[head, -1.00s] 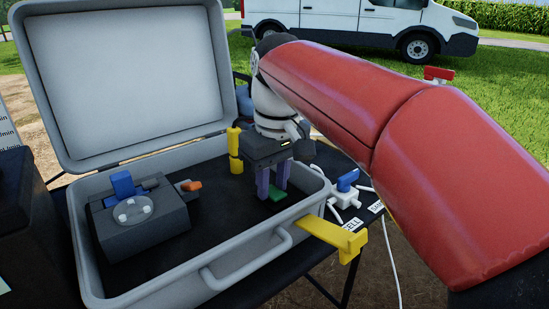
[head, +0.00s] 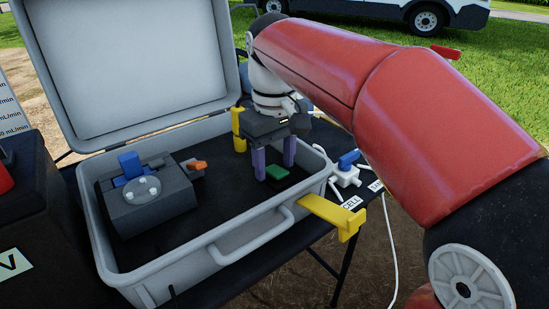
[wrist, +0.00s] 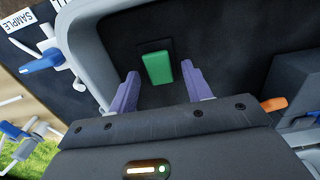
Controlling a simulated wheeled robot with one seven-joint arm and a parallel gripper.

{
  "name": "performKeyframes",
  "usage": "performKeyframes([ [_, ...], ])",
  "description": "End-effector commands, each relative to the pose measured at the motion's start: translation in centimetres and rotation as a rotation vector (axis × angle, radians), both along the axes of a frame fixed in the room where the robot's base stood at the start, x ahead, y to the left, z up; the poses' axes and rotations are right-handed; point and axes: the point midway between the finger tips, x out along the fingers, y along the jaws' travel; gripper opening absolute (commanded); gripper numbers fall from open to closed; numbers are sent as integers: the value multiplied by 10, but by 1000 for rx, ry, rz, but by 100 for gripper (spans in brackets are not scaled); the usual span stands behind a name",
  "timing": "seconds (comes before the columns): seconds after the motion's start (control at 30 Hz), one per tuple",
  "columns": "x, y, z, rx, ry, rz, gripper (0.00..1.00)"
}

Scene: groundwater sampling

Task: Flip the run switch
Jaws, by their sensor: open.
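A green rocker switch (head: 277,172), which I take to be the run switch, sits on the dark panel inside the grey case (head: 243,222). In the wrist view the green switch (wrist: 158,68) lies between and slightly beyond my two purple fingers, with a dark plate at its far end. My gripper (head: 274,168) is open and empty above the panel, its fingers on either side of the switch in the picture. The fingers (wrist: 160,74) look apart from the switch. I cannot tell their exact height above it.
A dark grey pump block (head: 150,205) with a round head, blue lever and orange piece stands left in the case. Yellow clamps hold the case at the front right (head: 335,214) and back (head: 238,130). A blue-handled white valve (head: 347,170) stands outside, right.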

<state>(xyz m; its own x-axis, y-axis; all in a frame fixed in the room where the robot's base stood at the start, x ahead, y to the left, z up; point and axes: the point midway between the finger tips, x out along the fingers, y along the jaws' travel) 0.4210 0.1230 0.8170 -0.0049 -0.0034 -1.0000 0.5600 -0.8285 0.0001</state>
Motion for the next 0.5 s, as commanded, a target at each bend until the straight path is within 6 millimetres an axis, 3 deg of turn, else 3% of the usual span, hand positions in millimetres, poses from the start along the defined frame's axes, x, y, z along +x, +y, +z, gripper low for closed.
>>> performKeyframes([
  [0.17,1,0,15,0,-2,0,49],
  [0.5,1,0,69,0,-2,0,49],
])
